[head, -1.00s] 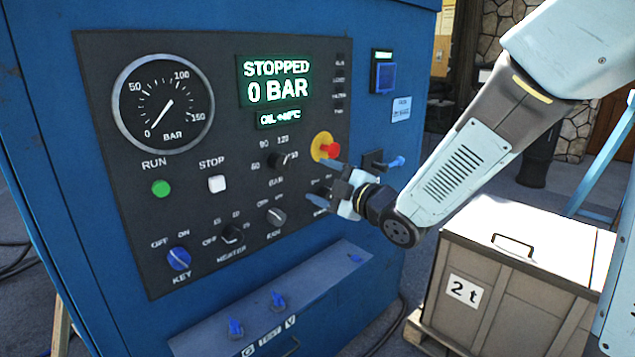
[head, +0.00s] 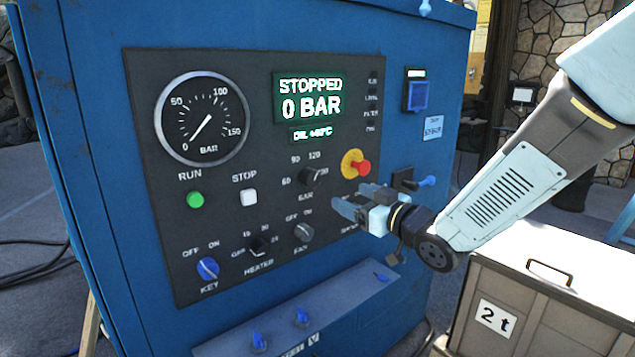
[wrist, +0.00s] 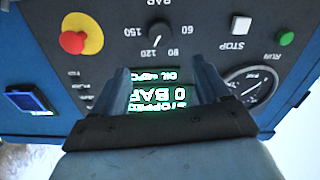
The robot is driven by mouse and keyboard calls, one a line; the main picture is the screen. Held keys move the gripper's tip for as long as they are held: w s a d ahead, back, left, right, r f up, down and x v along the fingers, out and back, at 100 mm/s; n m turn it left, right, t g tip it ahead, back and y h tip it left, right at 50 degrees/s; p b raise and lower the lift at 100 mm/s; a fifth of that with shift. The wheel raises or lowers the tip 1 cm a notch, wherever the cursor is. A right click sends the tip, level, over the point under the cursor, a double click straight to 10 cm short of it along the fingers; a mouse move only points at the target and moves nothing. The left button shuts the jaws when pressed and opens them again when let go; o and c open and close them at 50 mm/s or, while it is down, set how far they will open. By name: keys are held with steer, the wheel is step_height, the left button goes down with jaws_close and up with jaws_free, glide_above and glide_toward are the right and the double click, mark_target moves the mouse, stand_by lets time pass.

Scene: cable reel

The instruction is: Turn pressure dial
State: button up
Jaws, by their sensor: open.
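The pressure dial (head: 311,176) is a small dark knob on the black control panel, marked 60, 90, 120 and 150 with BAR below it. It also shows in the wrist view (wrist: 160,32), where the panel appears upside down and its pointer is near 120. My gripper (head: 353,200) is open and empty, to the lower right of the dial and apart from it in the head view. In the wrist view both fingers (wrist: 161,66) point towards the panel, on either side of the lit display, with the dial beyond their tips. The display (head: 307,97) reads STOPPED, 0 BAR.
A red emergency button (head: 363,167) on a yellow base is just above my gripper. A blue-handled lever (head: 427,181) sticks out to the right. Heater, fan and key knobs lie lower left. A shelf (head: 345,300) with blue levers juts out below. A 2 t crate (head: 533,310) stands at lower right.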

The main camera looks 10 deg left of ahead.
mark_target(314, 180)
steer(key=x, duration=1.3)
steer(key=shift+w+a, duration=0.2)
steer(key=shift+a, duration=0.1)
steer(key=c, duration=1)
steer(key=shift+c, duration=0.2)
steer(key=shift+s+n, duration=0.1)
steer(key=shift+n, duration=0.3)
steer(key=n, duration=0.4)
steer(key=shift+a+n, duration=0.1)
steer(key=shift+n, duration=0.3)
steer(key=n, duration=0.6)
steer(key=shift+s+f, duration=0.1)
steer(key=shift+f, duration=0.1)
